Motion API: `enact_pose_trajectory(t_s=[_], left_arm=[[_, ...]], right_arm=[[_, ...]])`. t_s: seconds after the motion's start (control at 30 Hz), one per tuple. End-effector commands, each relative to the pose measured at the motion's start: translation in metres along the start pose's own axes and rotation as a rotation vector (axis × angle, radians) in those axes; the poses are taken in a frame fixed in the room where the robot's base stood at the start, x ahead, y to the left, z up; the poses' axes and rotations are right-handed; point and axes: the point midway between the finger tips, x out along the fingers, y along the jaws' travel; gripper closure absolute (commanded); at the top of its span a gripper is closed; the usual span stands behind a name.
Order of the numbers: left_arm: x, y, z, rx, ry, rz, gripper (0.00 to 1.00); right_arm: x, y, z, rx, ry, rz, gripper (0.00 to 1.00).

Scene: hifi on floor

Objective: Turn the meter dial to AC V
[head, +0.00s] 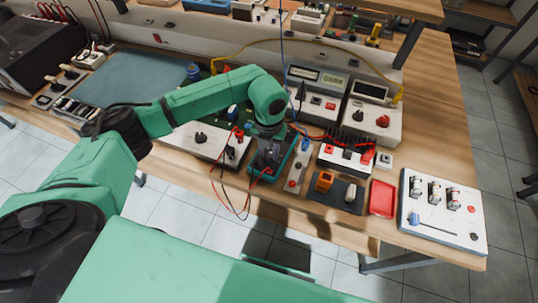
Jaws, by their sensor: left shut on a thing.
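The meter (259,176), a dark device with a green edge, lies near the front of the workbench, with red and black leads hanging beside it. My left arm reaches in from the left, and its gripper (267,158) points down over the meter's face. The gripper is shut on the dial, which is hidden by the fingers. The dial's setting and the AC V mark cannot be read. My right gripper is not in view.
Right of the meter are a narrow grey panel (299,166), a dark tray (334,196), a red tray (382,198) and a white switch panel (443,212). Bench instruments (316,92) stand behind. A white box (196,139) is at the left. Loose leads hang over the front edge.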

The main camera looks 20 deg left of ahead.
Motion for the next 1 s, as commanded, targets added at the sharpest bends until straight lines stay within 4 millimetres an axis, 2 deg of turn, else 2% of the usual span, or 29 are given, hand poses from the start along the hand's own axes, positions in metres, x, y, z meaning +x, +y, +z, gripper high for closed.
enact_pose_trajectory(t_s=[0.03,0.1,0.4,1.0], left_arm=[[0.004,0.000,0.002,0.037,-0.005,-0.001,1.00],[0.004,0.000,0.001,0.094,-0.005,-0.001,1.00],[0.001,0.000,0.001,0.277,-0.004,-0.001,1.00],[-0.002,0.000,0.001,0.353,-0.003,-0.001,1.00]], right_arm=[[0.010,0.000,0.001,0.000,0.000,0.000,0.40],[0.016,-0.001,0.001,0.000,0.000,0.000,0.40],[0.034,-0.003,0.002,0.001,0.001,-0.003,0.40],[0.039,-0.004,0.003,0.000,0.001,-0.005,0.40]])
